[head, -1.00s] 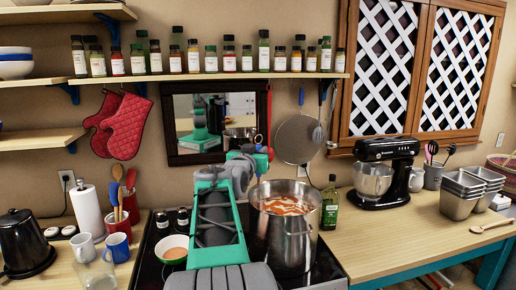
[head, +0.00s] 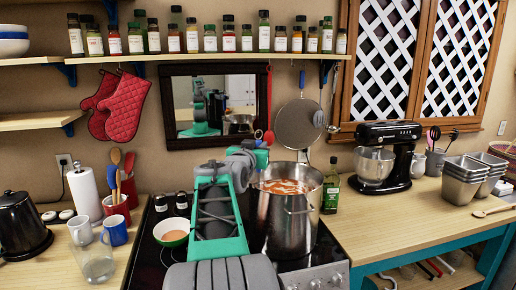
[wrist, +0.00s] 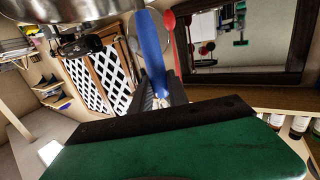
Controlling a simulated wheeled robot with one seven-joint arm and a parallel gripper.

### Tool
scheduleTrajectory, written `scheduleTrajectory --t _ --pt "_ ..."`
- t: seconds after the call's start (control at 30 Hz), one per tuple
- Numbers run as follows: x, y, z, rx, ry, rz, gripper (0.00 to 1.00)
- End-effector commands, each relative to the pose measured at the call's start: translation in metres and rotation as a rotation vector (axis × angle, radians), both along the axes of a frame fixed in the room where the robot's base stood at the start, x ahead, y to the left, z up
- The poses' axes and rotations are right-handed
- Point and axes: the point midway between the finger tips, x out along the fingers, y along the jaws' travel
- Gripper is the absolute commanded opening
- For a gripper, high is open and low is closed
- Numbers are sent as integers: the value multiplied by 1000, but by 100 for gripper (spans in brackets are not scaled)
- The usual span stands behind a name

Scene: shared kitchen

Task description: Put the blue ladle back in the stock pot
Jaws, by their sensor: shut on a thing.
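The blue ladle shows in the wrist view as a blue handle (wrist: 151,45); its bowl is out of sight. My gripper (wrist: 160,92) is shut on this handle. The wrist picture is upside down, so the handle runs downward from the fingers. The steel stock pot (head: 290,215), holding reddish soup, stands on the stove in the head view. My gripper (head: 255,152) is at the pot's back left there, with fingers and ladle mostly hidden. A curved metal rim, probably the pot (wrist: 60,12), shows beside the handle in the wrist view. I cannot tell whether the ladle's bowl is inside it.
An orange-filled bowl (head: 172,232) sits on the stove left of my arm. An oil bottle (head: 331,188) stands close right of the pot. The right counter (head: 400,228) has free room.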

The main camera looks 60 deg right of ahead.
Motion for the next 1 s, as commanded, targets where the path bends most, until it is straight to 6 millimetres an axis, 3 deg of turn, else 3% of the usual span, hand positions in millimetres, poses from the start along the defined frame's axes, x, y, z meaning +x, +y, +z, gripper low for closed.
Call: scheduleTrajectory --t 0.17,0.2,0.5,0.67,1.0 --pt "0 0 2 -2 -2 0 0" --pt "0 0 2 -2 -2 0 22" --pt "0 0 1 -1 0 0 46" --pt "0 0 1 0 0 0 46" --pt "0 0 0 0 0 0 73"
